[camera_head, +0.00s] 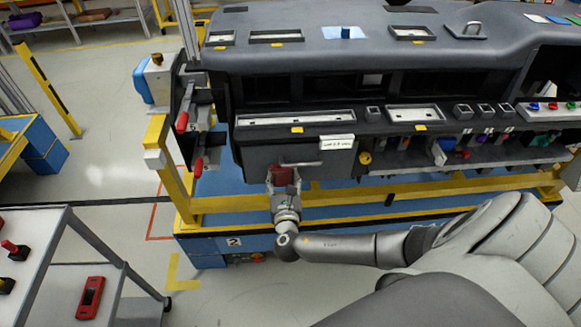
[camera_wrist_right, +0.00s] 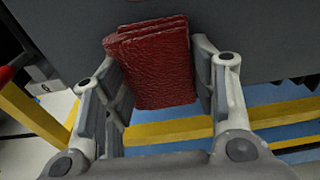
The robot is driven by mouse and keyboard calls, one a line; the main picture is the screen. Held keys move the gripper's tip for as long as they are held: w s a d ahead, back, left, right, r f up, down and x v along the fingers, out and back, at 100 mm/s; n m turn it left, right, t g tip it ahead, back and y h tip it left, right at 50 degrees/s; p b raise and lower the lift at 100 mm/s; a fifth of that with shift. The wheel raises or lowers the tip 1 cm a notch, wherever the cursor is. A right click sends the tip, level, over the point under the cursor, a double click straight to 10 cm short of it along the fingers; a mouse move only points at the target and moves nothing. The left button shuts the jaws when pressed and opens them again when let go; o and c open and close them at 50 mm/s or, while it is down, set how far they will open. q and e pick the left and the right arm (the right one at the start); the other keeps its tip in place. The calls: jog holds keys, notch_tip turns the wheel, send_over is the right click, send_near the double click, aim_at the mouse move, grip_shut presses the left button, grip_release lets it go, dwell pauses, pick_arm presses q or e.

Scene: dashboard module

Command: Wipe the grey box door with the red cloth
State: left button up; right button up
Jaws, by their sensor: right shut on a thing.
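The grey box door (camera_head: 250,160) is a dark grey panel low on the left part of the dashboard module, with a light bar handle (camera_head: 302,164) across it. My right gripper (camera_head: 283,183) is in front of the door's lower part. It is shut on the red cloth (camera_head: 282,175), which looks like a folded dark red pad. In the right wrist view the cloth (camera_wrist_right: 155,62) sits between the two fingers, in front of the grey door surface (camera_wrist_right: 250,25). I cannot tell whether the cloth touches the door. My left gripper is not in view.
A yellow rail (camera_head: 235,204) runs below the module, close to my right gripper. Red-handled levers (camera_head: 182,122) stick out left of the door. A white-topped cart (camera_head: 40,235) with a red device (camera_head: 90,298) stands at lower left. Open floor lies between cart and module.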

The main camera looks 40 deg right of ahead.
jog(key=shift+w+r, duration=0.2)
jog(key=shift+r, duration=0.05)
jog(key=shift+s+a+p, duration=0.25)
jog(key=shift+s+p, duration=0.05)
jog(key=shift+p, duration=0.05)
jog(key=shift+f+p+v, duration=0.25)
jog(key=shift+p+v, duration=0.2)
jog(key=shift+v, duration=0.85)
jog(key=shift+f+p+v, duration=0.25)
jog(key=shift+p+v, duration=0.2)
jog(key=shift+v, duration=0.8)
jog(key=shift+s, duration=0.15)
jog(key=shift+p+v, duration=0.6)
jog(key=shift+v, duration=0.85)
